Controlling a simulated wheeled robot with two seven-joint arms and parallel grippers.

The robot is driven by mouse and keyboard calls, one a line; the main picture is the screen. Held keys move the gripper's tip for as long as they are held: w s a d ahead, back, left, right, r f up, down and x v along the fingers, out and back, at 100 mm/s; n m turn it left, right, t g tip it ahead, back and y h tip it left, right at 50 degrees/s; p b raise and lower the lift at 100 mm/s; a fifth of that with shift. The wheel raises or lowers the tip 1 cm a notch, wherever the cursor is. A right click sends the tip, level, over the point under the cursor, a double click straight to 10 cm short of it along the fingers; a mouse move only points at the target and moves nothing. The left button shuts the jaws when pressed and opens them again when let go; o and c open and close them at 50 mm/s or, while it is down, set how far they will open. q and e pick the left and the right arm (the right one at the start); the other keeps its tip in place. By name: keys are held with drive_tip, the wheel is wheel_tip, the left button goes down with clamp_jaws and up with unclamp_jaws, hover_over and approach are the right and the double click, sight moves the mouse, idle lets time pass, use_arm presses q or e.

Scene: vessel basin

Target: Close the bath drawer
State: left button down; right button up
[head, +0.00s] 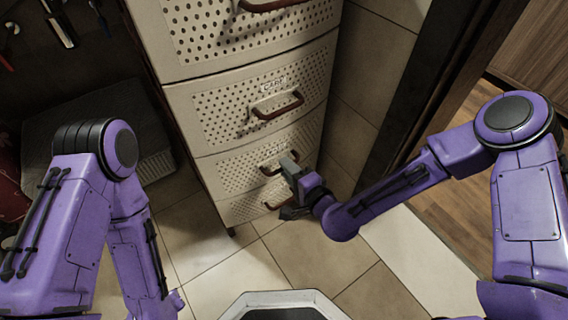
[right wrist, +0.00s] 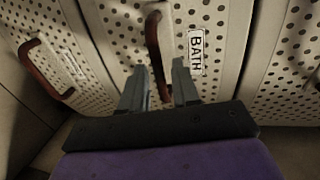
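The bath drawer (head: 231,172) is a pale, perforated drawer front low in the cabinet, below the CARE drawer. Its red-brown handle (head: 267,170) is partly covered by my right gripper (head: 291,187). In the right wrist view the BATH label (right wrist: 195,52) and the handle (right wrist: 153,45) are close ahead. My right gripper (right wrist: 160,88) is open there, with one finger on each side of the handle's line. I cannot tell whether the fingers touch it. The drawer looks about flush with its neighbours; a small gap cannot be ruled out. My left gripper is out of view.
The CARE drawer (head: 262,104) and a top drawer (head: 235,32) are above, with a bottom drawer (head: 245,208) below. A dark door frame (head: 415,95) stands to the right. The tiled floor (head: 300,257) in front is clear.

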drive_tip(key=p+v, duration=0.1)
drive_tip(key=v, duration=0.7)
drive_tip(key=shift+d, duration=0.2)
drive_tip(key=shift+s, duration=0.1)
drive_tip(key=s+d+f+n+g+h, duration=0.1)
drive_tip(key=s+d+f+g+h, duration=0.2)
drive_tip(key=s+d+f, duration=0.3)
drive_tip(key=s+d+f+n+g+h, duration=0.2)
drive_tip(key=s+d+f+g+h, duration=0.15)
drive_tip(key=f, duration=0.55)
drive_tip(key=s+d+f+n+g+h, duration=0.1)
drive_tip(key=s+d+f+g+h, duration=0.1)
drive_tip(key=s+d, duration=0.45)
drive_tip(key=s+d+f+n+g+h, duration=0.1)
drive_tip(key=s+d+f+g+h, duration=0.15)
drive_tip(key=s+d, duration=0.35)
wheel_tip(320, 180, up, 32)
drive_tip(key=w+p, duration=0.1)
drive_tip(key=p, duration=3.1)
drive_tip(key=shift+w+d+r+t, duration=0.2)
drive_tip(key=shift+d+t, duration=0.05)
drive_tip(key=shift+t, duration=0.15)
